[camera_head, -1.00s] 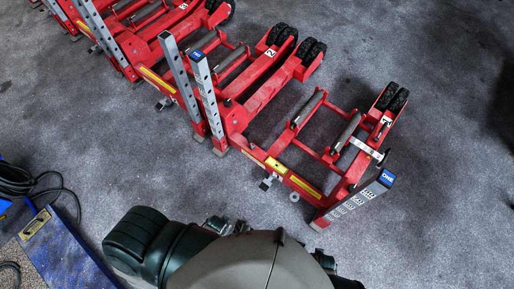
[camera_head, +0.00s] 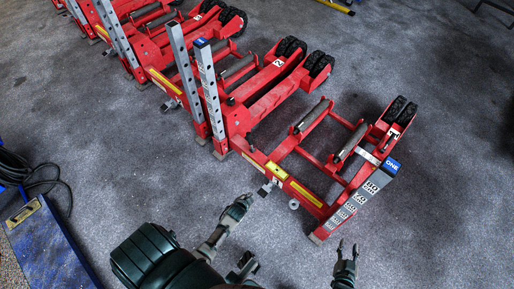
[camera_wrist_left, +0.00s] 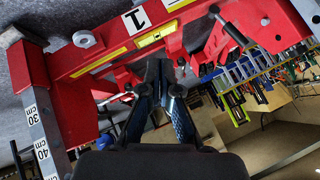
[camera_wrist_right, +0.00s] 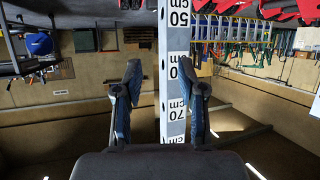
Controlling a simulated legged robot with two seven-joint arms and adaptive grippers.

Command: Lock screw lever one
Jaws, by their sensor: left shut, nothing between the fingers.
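Red trolley jack one (camera_head: 318,198) stands on the right of the head view, with a silver post marked ONE (camera_head: 372,185). A small metal lever (camera_head: 265,188), which looks like screw lever one, sits on its front beam beside the yellow label. In the left wrist view a dark-handled lever (camera_wrist_left: 232,30) shows right of the number 1 plate. My left gripper (camera_head: 247,199) is shut and empty, below and left of that lever, apart from it in the head view. My right gripper (camera_head: 347,246) is open and empty near the post's foot; its fingers (camera_wrist_right: 160,75) show apart in the right wrist view.
More red jacks with tall silver posts (camera_head: 207,95) stand to the left. A metal ring (camera_head: 293,204) hangs on the front beam. A blue-edged platform (camera_head: 55,250) with black cable lies at lower left. The grey floor before the jacks is clear.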

